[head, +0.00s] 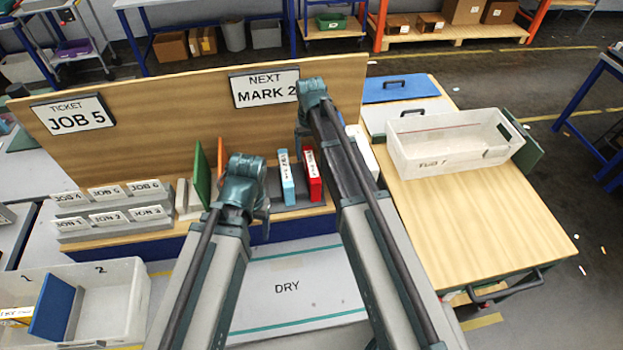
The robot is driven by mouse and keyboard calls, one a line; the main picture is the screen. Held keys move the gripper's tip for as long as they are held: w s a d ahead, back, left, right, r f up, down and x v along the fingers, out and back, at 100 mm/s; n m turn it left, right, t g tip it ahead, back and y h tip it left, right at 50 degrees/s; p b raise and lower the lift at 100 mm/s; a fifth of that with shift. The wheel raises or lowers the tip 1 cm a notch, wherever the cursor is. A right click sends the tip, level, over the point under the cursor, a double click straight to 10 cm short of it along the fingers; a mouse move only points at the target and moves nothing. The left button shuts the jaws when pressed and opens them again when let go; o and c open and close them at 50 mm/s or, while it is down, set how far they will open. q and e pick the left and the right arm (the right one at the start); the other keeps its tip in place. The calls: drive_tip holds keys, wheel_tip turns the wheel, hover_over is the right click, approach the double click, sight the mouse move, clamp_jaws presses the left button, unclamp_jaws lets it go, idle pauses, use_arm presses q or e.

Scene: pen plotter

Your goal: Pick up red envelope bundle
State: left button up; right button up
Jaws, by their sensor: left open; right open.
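The red envelope bundle (314,189) stands upright in the grey rack in the head view, with a white label along its top. A blue bundle (288,188) stands just left of it. My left gripper (262,208) is at the end of the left arm, left of the blue bundle, open and apart from the red one. My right gripper (303,128) is open, above and behind the red bundle, in front of the wooden backboard. The fingertips of both are largely hidden by my own arms. My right arm passes close to the red bundle's right side.
A white tray (445,140) sits on the wooden cart (500,225) at right. A white bin (125,300) is at lower left. The DRY panel (290,285) is clear between my arms.

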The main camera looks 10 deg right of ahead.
sight(311, 165)
wheel_tip(311, 165, down, 5)
drive_tip(key=b, duration=0.3)
drive_tip(key=shift+r, duration=0.3)
drive_tip(key=f+b, duration=0.1)
drive_tip(key=b, duration=0.1)
drive_tip(key=f+b, duration=0.1)
drive_tip(key=f, duration=0.1)
drive_tip(key=f+b, duration=0.2)
drive_tip(key=shift+w+d+f+b, duration=0.2)
drive_tip(key=shift+w+b, duration=0.1)
drive_tip(key=shift+r, duration=0.1)
clamp_jaws()
